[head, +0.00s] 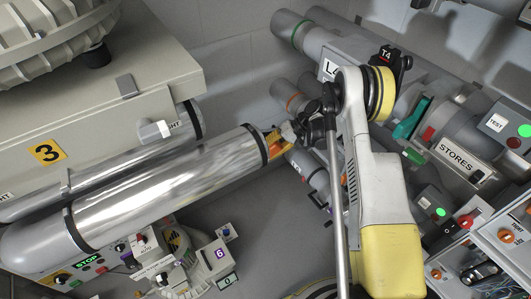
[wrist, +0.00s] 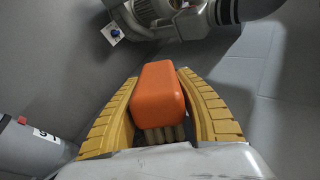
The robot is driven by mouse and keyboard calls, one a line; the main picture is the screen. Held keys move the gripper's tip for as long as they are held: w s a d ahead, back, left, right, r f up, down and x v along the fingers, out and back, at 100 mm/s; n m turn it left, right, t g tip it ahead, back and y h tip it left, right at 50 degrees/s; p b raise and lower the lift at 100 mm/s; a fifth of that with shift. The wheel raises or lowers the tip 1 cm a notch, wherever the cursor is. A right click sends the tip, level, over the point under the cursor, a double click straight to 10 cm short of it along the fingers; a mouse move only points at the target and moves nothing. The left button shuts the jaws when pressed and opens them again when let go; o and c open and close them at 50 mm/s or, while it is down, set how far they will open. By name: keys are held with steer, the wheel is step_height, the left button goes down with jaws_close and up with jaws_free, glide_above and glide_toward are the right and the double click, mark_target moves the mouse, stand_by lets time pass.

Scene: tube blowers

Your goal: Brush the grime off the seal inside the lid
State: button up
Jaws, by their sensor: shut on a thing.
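My gripper (wrist: 157,82) is shut on an orange brush (wrist: 158,97). The brush block sits between the two yellow ribbed fingers in the wrist view, with pale bristles below it, towards the palm. In the head view my gripper (head: 274,142) is small and lies beside the right end of the long shiny tube (head: 150,185); I cannot tell whether they touch. I cannot make out the lid, its seal or any grime in either view.
At right stand grey pipework, a STORES sign (head: 457,157) and a teal handle (head: 411,118). In the wrist view a grey motor-like machine (wrist: 160,12) is at the top and open grey floor lies around my gripper.

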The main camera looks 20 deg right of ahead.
steer(key=shift+w, duration=0.25)
steer(key=shift+d, duration=0.15)
